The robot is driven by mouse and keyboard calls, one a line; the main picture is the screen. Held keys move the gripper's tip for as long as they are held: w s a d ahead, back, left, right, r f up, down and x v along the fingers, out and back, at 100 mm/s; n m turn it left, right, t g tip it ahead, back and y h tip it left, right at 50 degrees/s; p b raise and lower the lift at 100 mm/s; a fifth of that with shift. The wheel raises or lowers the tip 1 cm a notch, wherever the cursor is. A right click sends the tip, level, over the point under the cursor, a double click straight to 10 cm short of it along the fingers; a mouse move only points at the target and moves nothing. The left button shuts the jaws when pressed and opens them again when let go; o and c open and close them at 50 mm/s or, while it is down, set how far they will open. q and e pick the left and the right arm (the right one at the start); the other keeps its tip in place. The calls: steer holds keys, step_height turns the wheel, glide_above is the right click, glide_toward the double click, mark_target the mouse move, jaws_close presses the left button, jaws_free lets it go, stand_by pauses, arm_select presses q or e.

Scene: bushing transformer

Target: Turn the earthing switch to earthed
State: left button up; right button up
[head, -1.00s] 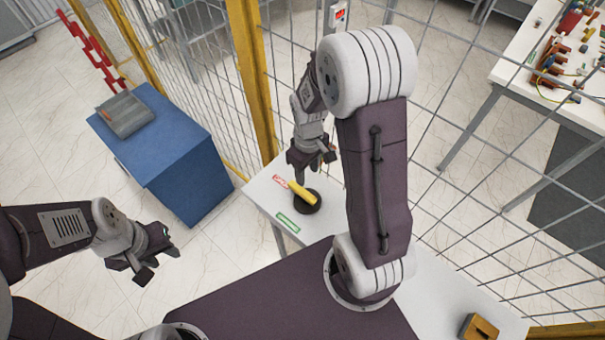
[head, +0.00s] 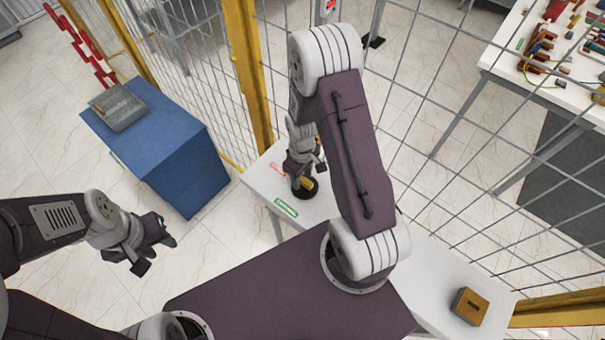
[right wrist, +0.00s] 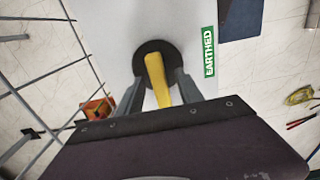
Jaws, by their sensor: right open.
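The earthing switch has a yellow handle (right wrist: 157,78) on a round black base (right wrist: 144,48), fixed on a white table. In the right wrist view the handle lies between the two fingers of my right gripper (right wrist: 158,88), which is open with a finger on either side. In the head view the right gripper (head: 304,176) hides most of the handle, and the black base (head: 306,193) shows below it. A green EARTHED label (right wrist: 209,51) is beside the base, also in the head view (head: 286,207). A red label (head: 277,169) is partly hidden. My left gripper (head: 153,250) hangs empty away from the table, its fingers apart.
A wire mesh fence with yellow posts (head: 247,75) stands behind the white table (head: 262,186). A blue cabinet (head: 180,170) with a grey box stands to the left. A yellow-brown block (head: 469,306) sits at the table's right end.

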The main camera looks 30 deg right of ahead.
steer(key=c, duration=0.8)
steer(key=shift+d, duration=0.1)
jaws_close()
steer(key=shift+f, duration=0.1)
